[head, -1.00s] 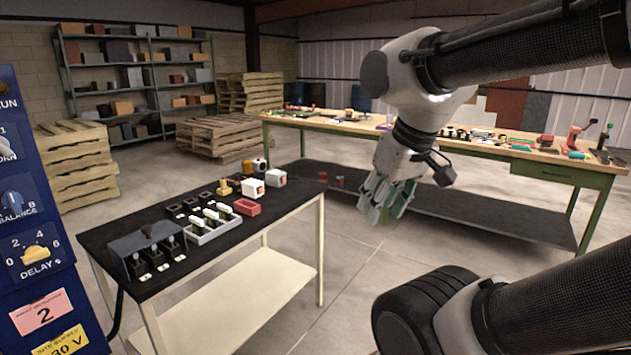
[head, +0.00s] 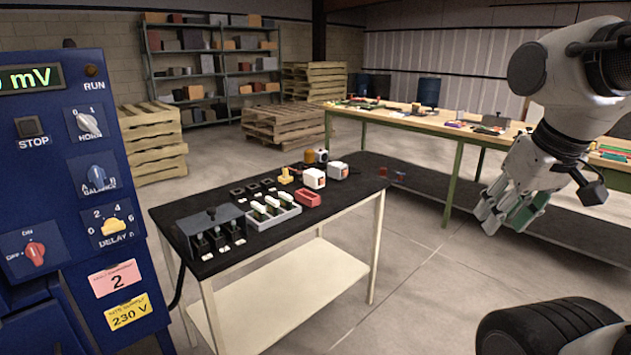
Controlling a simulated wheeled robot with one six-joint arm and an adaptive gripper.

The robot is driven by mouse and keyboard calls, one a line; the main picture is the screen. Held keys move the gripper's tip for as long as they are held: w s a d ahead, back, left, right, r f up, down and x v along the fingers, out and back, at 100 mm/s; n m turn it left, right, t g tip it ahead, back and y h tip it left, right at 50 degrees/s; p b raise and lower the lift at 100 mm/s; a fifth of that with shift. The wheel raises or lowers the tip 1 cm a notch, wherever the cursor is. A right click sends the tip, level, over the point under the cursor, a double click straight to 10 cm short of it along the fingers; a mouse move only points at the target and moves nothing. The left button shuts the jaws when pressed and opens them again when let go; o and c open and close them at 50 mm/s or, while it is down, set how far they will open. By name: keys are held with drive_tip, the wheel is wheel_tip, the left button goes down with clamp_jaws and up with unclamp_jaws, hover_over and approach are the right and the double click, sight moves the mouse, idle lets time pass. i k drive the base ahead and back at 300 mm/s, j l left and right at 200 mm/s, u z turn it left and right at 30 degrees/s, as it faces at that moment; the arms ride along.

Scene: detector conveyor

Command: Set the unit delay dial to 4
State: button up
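The delay dial (head: 113,228) is a yellow knob on the blue control cabinet (head: 70,140) at the left of the head view. The numbers 0, 2, 4 and 6 stand around it and the word DELAY is below. The picture is too small to tell its exact setting. My gripper (head: 510,213) hangs at the right, pointing down, far from the dial. Its fingers look apart, with a green inner face showing, and nothing shows between them.
The cabinet also has a STOP button (head: 30,127), a HORN knob (head: 89,122), a blue BALANCE knob (head: 97,176) and a red on/off switch (head: 35,254). A black-topped table (head: 270,245) with parts stands right of it. A long workbench (head: 400,116) is behind.

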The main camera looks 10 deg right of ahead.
sight(112, 226)
drive_tip(key=u, duration=1.35)
